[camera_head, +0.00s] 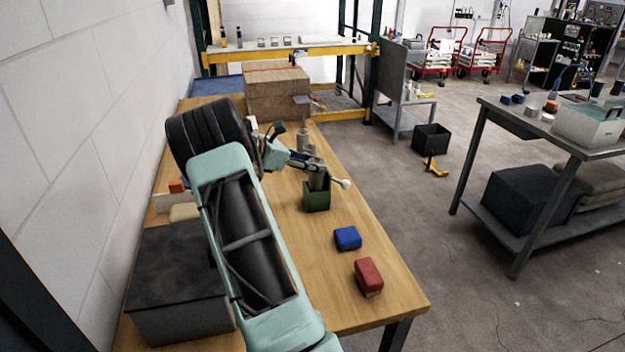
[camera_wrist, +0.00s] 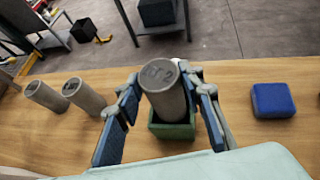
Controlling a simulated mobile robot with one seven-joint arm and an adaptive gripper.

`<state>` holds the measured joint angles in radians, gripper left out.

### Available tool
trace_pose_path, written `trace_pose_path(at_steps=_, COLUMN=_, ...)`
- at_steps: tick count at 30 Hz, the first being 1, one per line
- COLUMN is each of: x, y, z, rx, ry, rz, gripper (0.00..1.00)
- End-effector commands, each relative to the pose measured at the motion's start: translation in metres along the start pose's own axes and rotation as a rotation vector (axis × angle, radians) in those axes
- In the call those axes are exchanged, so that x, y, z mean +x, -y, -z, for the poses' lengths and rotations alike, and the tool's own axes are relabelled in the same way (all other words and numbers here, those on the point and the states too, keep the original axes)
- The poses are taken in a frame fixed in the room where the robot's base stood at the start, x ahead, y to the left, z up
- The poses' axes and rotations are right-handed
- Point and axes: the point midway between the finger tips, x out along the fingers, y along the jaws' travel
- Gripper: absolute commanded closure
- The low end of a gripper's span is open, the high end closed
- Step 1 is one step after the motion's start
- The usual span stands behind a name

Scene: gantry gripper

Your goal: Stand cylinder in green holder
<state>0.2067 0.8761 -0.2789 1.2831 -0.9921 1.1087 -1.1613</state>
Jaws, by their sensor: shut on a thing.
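The green holder (camera_head: 316,203) stands on the wooden table; its front wall shows in the wrist view (camera_wrist: 172,132). A grey cylinder (camera_head: 318,180) is upright, or close to it, with its lower end inside the holder's opening; in the wrist view its round top (camera_wrist: 160,74) faces me. My gripper (camera_wrist: 165,95) has its blue-padded fingers on either side of this cylinder and is shut on it, over the holder. In the head view my gripper (camera_head: 318,168) is partly hidden by my arm. Whether the cylinder rests on the holder's floor cannot be seen.
Two more grey cylinders (camera_wrist: 46,96) (camera_wrist: 84,97) stand left of the holder in the wrist view. A blue block (camera_head: 347,238) and a red block (camera_head: 368,275) lie nearer the table's front. A cardboard box (camera_head: 278,92) stands at the far end.

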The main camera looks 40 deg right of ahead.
Motion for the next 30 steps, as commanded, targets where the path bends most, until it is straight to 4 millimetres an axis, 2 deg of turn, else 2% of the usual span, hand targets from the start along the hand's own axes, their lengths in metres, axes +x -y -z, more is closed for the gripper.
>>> trace_pose_path(at_steps=7, x=0.009, y=0.0, z=0.014, rx=0.001, ry=0.003, rz=-0.001, gripper=1.0)
trace_pose_path(at_steps=14, x=0.024, y=0.0, z=0.043, rx=0.0, ry=0.003, rz=0.0, gripper=1.0)
trace_pose_path(at_steps=24, x=0.026, y=0.0, z=0.047, rx=0.003, ry=0.002, rz=-0.001, gripper=1.0)
trace_pose_path(at_steps=25, x=0.026, y=0.0, z=0.048, rx=0.002, ry=0.0, rz=-0.001, gripper=0.61)
trace_pose_path(at_steps=29, x=0.026, y=0.0, z=0.047, rx=0.002, ry=0.0, rz=-0.001, gripper=0.47)
trace_pose_path(at_steps=30, x=0.026, y=0.0, z=0.047, rx=0.002, ry=0.0, rz=-0.001, gripper=0.47)
